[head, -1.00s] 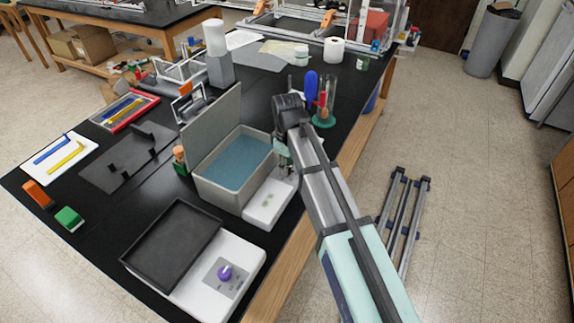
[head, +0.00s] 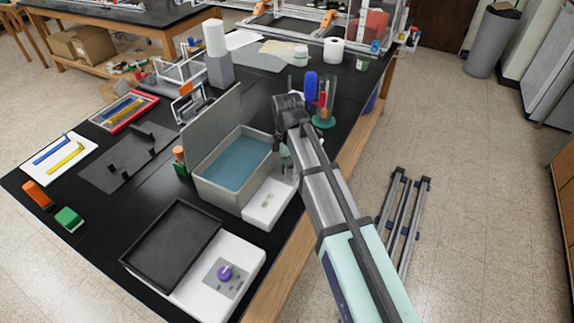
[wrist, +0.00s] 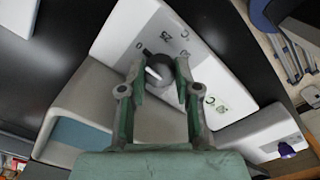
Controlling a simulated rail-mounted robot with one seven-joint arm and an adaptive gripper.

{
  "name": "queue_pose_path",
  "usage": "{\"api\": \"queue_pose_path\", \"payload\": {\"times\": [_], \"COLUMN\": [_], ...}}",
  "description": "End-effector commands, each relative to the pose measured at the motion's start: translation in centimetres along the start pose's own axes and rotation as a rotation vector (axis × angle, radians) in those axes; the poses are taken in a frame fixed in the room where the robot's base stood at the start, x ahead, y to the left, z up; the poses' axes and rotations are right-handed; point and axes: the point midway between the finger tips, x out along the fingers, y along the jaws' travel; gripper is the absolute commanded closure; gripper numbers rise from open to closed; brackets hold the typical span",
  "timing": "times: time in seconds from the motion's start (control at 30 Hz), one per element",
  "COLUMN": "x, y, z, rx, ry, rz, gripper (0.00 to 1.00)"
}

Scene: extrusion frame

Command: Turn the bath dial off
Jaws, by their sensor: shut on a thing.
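The water bath (head: 209,191) is a beige tub of blue water with its lid raised, on the black bench. Its white control panel (head: 267,209) slopes at the front; the wrist view shows the panel (wrist: 135,22) with printed marks around a dark grey dial (wrist: 158,75). The dial's white pointer line slants toward the upper left, roughly toward the "0" mark (wrist: 138,46). My gripper (wrist: 158,68) is shut on the dial, one green finger on each side. In the head view my arm hides the dial.
A white device with a black tray (head: 172,246) and a purple knob (head: 225,272) stands in front of the bath. A tool holder with a green base (head: 324,122) stands behind my wrist. The bench's wooden edge (head: 288,248) runs close on the right.

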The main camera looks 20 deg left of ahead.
Motion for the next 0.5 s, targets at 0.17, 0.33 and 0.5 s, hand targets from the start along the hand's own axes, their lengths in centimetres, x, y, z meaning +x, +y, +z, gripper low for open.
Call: {"api": "queue_pose_path", "payload": {"times": [0.17, 0.33, 0.5], "x": [0.09, 0.09, 0.09], "y": [-0.08, -0.09, -0.09], "z": [-0.03, -0.04, -0.04], "rx": [-0.035, -0.043, -0.043], "ry": [0.000, 0.001, 0.001], "rz": [-0.002, -0.002, -0.002], "gripper": [1.00, 1.00, 1.00]}}
